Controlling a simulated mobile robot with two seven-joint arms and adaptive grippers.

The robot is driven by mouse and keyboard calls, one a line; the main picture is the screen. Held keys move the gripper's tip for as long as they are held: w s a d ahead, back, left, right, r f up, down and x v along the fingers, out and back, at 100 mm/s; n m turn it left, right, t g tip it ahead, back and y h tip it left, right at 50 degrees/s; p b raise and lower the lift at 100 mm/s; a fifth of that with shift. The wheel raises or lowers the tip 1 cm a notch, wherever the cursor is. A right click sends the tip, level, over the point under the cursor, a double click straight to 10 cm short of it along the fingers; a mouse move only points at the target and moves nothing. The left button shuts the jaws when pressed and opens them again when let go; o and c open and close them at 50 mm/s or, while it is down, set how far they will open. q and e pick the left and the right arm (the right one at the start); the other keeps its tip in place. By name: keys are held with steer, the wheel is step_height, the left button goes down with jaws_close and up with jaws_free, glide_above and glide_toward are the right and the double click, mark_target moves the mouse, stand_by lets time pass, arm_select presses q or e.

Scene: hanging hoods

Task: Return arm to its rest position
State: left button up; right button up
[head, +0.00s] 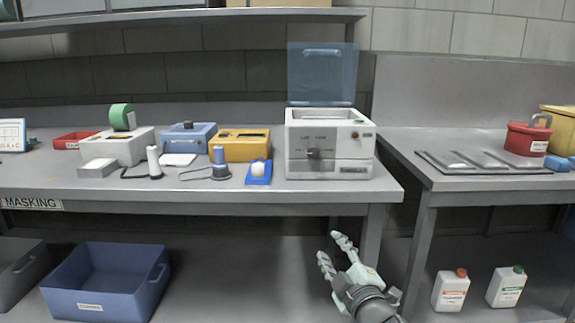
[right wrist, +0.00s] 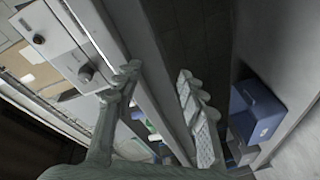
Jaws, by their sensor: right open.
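My right gripper (head: 332,250) is open and empty in the head view, at the lower middle right. It is below the level of the worktop, by the front right leg of the left bench (head: 230,196). In the right wrist view its two fingers (right wrist: 160,88) are spread apart with nothing between them. My left gripper is in neither view.
A white machine (head: 330,148) with a raised blue clear lid stands on the bench's right end. Several small devices stand left of it. A blue bin (head: 108,280) sits on the lower shelf. A second bench (head: 480,183) stands right, with two white bottles (head: 451,290) below.

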steer(key=s+d+f+m+g+h, duration=0.25)
steer(key=s+d+f+m, duration=0.2)
steer(key=s+f, duration=0.4)
steer(key=s+d+f+m+g+h, duration=0.2)
steer(key=s+d+f+m+g, duration=0.25)
steer(key=f, duration=0.75)
steer(key=s+d+f+m+g, duration=0.1)
steer(key=s+d+f+g, duration=0.1)
steer(key=s+f, duration=0.2)
steer(key=s+d+f+m+g, duration=0.1)
steer(key=s+d+f+g, duration=0.1)
steer(key=s, duration=0.8)
steer(key=s+d+f+m+g, duration=0.1)
steer(key=s+d+f+g, duration=0.2)
steer(key=s, duration=0.4)
step_height(320, 180, down, 3)
steer(key=shift+s+d+r+m+h, duration=0.2)
steer(key=shift+d+m+h, duration=0.1)
steer(key=shift+d+h, duration=0.2)
